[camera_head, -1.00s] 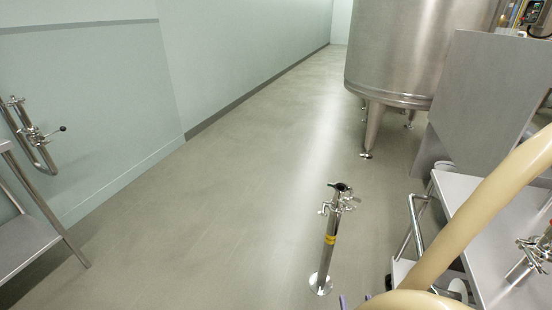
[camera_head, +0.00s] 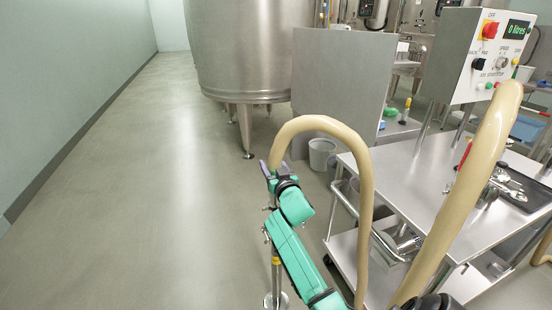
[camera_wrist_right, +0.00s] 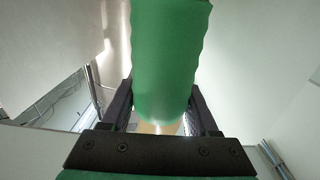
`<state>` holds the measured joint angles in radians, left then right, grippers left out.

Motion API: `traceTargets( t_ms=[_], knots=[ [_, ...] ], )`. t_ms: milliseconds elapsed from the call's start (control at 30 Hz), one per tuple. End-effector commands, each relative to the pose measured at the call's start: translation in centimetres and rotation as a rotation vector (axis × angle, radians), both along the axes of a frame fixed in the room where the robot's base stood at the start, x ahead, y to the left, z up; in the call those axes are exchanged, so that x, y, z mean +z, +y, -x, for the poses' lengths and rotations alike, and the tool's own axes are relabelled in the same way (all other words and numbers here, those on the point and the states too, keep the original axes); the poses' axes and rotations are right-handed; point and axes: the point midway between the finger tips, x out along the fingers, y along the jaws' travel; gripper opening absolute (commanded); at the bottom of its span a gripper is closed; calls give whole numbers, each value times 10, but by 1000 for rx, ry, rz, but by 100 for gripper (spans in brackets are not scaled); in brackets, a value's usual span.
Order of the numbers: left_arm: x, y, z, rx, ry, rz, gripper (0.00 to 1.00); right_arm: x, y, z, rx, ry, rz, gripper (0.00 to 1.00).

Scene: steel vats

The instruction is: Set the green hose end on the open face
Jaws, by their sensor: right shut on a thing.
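My right gripper (camera_head: 272,172) is shut on the green hose end. In the right wrist view the green end (camera_wrist_right: 170,55) is a thick green sleeve between the two dark fingers, with a bit of beige hose (camera_wrist_right: 158,128) below it. In the head view the beige hose (camera_head: 366,190) arches up from the lower right to my gripper, and the green end is hidden there. The steel post (camera_head: 276,272) with a yellow band stands on the floor just below my gripper. Its top, with the open face, is mostly hidden behind my teal arm. My left gripper is not in view.
A steel trolley (camera_head: 400,165) stands at the right, with a control box (camera_head: 487,55) on a stand above it. A large steel vat (camera_head: 245,60) and a grey panel (camera_head: 340,90) stand behind. The floor at the left (camera_head: 150,200) is clear.

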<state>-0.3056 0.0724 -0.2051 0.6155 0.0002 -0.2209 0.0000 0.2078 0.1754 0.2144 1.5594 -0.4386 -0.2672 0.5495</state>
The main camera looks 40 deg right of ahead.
Motion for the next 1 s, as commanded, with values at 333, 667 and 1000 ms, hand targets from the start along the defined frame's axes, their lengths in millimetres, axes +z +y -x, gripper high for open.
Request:
traceTargets(
  t_ms=[333,667,1000],
  knots=[
    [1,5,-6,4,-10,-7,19,20,-20,-3,-51,-2,2,0],
    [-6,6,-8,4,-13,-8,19,11,-19,-1,-59,-4,-3,0],
    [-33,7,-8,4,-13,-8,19,-21,-19,-3,-58,-5,-3,0]
  ],
)
